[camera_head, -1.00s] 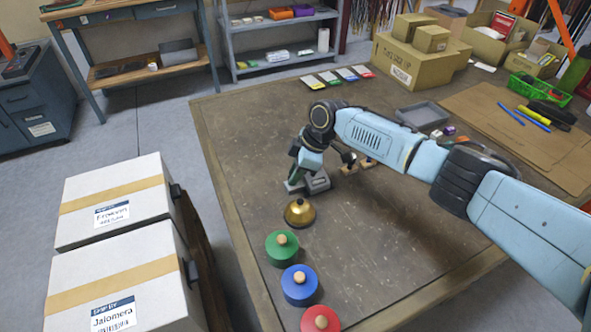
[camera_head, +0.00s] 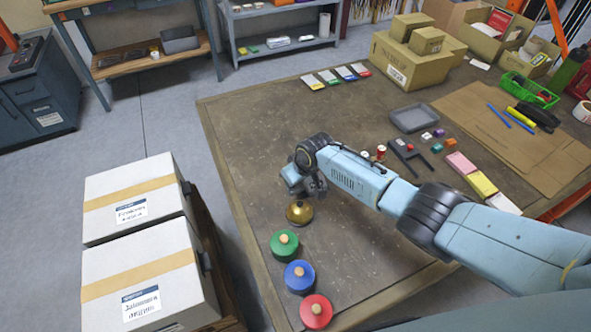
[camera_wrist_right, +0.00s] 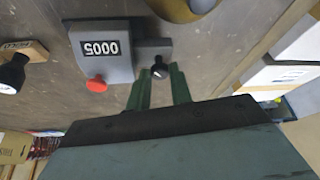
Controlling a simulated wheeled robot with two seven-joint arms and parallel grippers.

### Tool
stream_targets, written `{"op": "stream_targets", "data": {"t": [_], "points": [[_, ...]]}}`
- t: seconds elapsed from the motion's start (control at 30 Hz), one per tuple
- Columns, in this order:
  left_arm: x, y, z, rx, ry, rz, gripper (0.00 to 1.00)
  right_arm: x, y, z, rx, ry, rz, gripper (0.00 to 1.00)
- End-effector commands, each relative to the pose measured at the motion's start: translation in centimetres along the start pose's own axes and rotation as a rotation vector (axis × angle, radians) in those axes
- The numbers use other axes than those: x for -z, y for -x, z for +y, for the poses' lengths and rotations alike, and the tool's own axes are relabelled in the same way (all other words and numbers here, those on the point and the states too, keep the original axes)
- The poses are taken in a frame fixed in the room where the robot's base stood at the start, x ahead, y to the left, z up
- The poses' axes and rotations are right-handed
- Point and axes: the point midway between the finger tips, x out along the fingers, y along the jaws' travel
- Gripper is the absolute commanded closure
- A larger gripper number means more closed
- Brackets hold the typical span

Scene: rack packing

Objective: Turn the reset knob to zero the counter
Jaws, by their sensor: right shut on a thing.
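The grey counter box (camera_wrist_right: 103,50) shows in the right wrist view, its display reading 0005 upside down. A red button (camera_wrist_right: 96,85) sits on its edge. The small black reset knob (camera_wrist_right: 160,70) is on a grey extension at the box's side. My right gripper (camera_wrist_right: 159,76) has its two green fingers on either side of the knob and is shut on it. In the head view, my right gripper (camera_head: 315,188) is just behind the brass dome (camera_head: 299,213), and my arm hides the counter. My left gripper is not in view.
Green (camera_head: 284,245), blue (camera_head: 299,277) and red (camera_head: 316,311) round knobbed pieces line the table's near left edge. A grey tray (camera_head: 414,118) and a black angled tool (camera_head: 409,157) lie behind my arm. White boxes (camera_head: 150,285) stand left of the table.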

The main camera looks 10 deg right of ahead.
Motion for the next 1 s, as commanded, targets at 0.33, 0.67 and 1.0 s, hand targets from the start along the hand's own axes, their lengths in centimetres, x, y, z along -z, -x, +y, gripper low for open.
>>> {"op": "stream_targets", "data": {"t": [0.33, 0.67, 1.0], "points": [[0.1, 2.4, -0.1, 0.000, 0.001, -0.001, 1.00, 0.2, 0.1, -0.5, -0.120, -0.298, 0.000, 1.00], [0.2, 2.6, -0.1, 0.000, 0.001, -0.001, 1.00, 0.2, -0.1, -0.6, -0.211, -0.517, 0.001, 1.00], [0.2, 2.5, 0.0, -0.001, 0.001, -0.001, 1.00, 0.3, -0.1, -0.6, -0.255, -0.621, 0.002, 1.00]]}}
